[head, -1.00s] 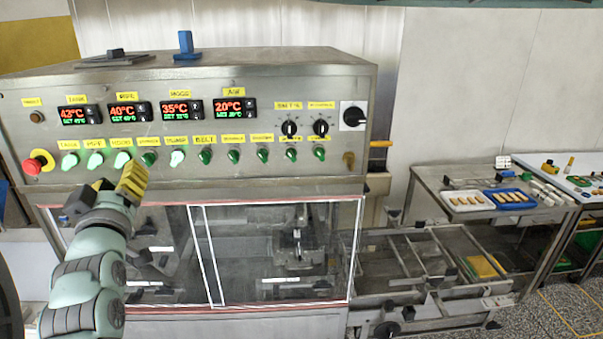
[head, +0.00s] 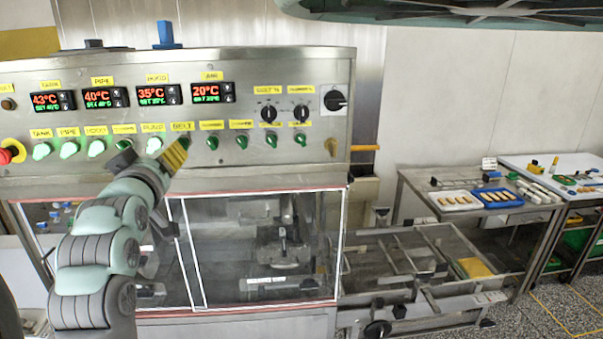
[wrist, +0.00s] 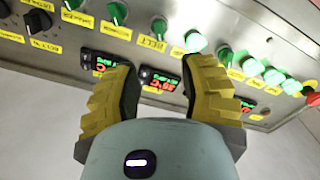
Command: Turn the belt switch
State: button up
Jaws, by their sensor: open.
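The belt switch (head: 183,143) is a dark green knob under the yellow BELT label (head: 182,126), in the panel's switch row. In the wrist view, which is upside down, the belt switch (wrist: 158,27) shows above its label, beyond the fingertips. The lit pump switch (head: 154,145) is just left of it. My gripper (head: 174,156) has yellow ribbed fingers and is at the panel, just below the belt and pump switches. In the wrist view my gripper (wrist: 160,75) is open, with nothing between its fingers. I cannot tell its exact distance from the panel.
Other green switches, some lit, flank the belt switch closely. A red emergency button (head: 10,152) is at the far left. Temperature displays (head: 159,94) sit above the row. A glass-fronted cabinet (head: 262,245) is below. A side table with trays (head: 455,201) stands at right.

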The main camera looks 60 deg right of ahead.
aim_at(179, 138)
jog(key=p+x, duration=0.4)
jog(key=x, duration=0.1)
jog(key=shift+d+r, duration=0.1)
jog(key=shift+r, duration=0.1)
jog(key=shift+f+p+x, duration=0.2)
jog(key=shift+p+x, duration=2.05)
jog(key=shift+x, duration=0.6)
grip_shut()
jog(key=shift+f, duration=0.1)
